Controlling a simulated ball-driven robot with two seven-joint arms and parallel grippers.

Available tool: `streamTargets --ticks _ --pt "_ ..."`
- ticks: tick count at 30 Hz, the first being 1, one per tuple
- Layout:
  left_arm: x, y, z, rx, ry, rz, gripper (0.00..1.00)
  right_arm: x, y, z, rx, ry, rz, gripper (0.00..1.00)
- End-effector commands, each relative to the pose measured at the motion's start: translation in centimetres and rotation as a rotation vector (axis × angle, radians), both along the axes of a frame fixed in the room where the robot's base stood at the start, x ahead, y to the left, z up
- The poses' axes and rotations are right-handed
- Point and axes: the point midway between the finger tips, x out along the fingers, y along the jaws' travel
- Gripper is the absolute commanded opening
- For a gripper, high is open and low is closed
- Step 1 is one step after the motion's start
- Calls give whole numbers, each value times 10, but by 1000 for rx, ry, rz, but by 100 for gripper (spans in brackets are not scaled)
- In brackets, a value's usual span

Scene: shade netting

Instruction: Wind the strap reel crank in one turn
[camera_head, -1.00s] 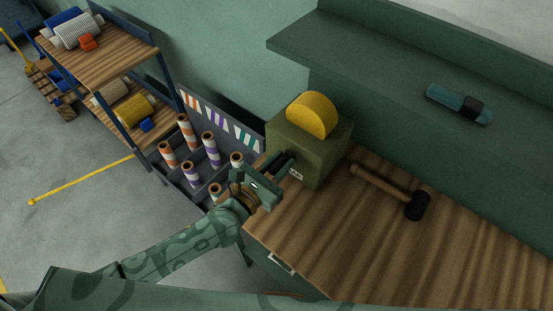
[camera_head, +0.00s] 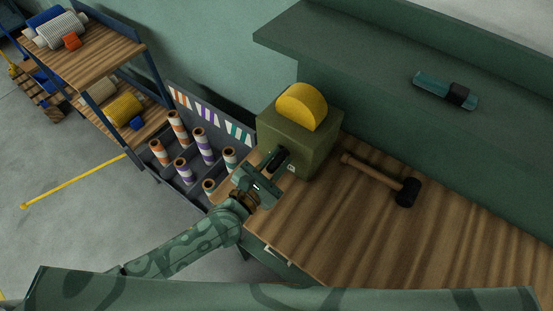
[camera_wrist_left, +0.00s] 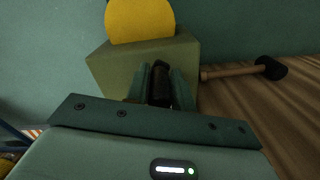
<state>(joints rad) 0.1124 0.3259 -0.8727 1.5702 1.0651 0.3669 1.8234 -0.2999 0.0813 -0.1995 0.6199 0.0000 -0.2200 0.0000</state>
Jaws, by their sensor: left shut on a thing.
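The strap reel is an olive green box (camera_head: 315,142) with a yellow half-round reel (camera_head: 301,107) on top, standing on the wooden bench. Its dark crank (camera_head: 278,160) is on the box's left side. My left gripper (camera_head: 268,178) is at that side, shut on the crank's black handle. In the left wrist view the black handle (camera_wrist_left: 160,84) shows between the two green fingers, in front of the box (camera_wrist_left: 112,65) and the yellow reel (camera_wrist_left: 140,20). The crank's arm is mostly hidden by the gripper. My right gripper is not in view.
A mallet (camera_head: 380,178) with a black head lies on the bench right of the box. A teal and black object (camera_head: 446,91) rests on the green shelf. A rack of striped rolls (camera_head: 190,150) stands left of the bench. The front bench top is clear.

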Motion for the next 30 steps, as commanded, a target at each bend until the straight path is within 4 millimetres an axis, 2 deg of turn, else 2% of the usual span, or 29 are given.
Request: streamTargets --ticks 2,3,5,20,23,30 --pt "-4 -1 -7 4 15 -7 2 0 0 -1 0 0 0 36" --pt "-4 -1 -7 4 16 -7 27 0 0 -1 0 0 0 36" --pt "-4 -1 -6 4 14 -5 41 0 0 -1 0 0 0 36" --pt "-6 3 -3 2 5 -1 41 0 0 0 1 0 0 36" --pt "-18 12 -3 3 6 -2 41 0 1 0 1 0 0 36" --pt "-72 47 -5 5 11 -5 41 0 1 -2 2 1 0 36"
